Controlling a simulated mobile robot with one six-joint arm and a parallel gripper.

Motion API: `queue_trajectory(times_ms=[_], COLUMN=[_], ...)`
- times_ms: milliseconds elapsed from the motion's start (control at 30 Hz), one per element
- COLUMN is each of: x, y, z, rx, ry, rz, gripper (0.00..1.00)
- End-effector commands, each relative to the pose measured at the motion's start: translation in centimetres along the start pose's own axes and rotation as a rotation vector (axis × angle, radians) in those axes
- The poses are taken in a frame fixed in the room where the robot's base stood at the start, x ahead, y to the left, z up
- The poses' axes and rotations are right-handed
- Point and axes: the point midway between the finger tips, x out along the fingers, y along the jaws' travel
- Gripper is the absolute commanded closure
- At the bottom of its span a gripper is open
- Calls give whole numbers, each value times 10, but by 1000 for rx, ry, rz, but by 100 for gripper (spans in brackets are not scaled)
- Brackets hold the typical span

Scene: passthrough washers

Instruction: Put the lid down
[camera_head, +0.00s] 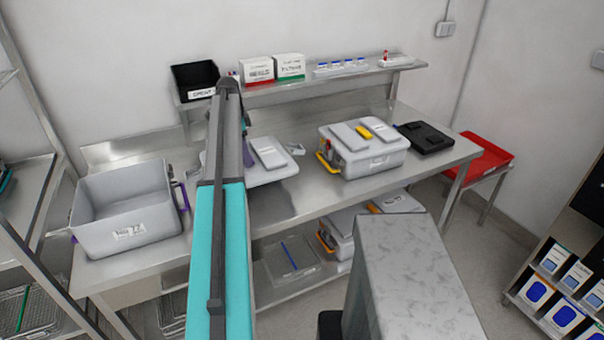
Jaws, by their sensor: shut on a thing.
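The lid (272,172) is light grey with raised panels. It is level at the middle of the steel bench, right of the open grey bin (127,228), which has purple latches. My arm covers the lid's left part. My gripper (246,155) is at the lid's middle, mostly hidden behind my own arm, and shut on the lid. I cannot tell whether the lid touches the bench or is just above it.
A lidded grey box (370,163) with yellow latches and a black case (426,138) stand right on the steel bench (300,205). A shelf (330,77) with cartons and a black bin (194,80) runs behind. Bare bench lies in front of the lid.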

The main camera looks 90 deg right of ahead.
Motion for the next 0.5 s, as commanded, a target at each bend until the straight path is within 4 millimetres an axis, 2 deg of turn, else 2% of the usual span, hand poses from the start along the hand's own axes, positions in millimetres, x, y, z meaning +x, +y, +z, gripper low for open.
queue_trajectory(times_ms=[167,500], x=[2,3], y=[-3,-3], z=[-8,-10], rx=[22,25], ry=[1,1], rz=[1,2], gripper=[74,74])
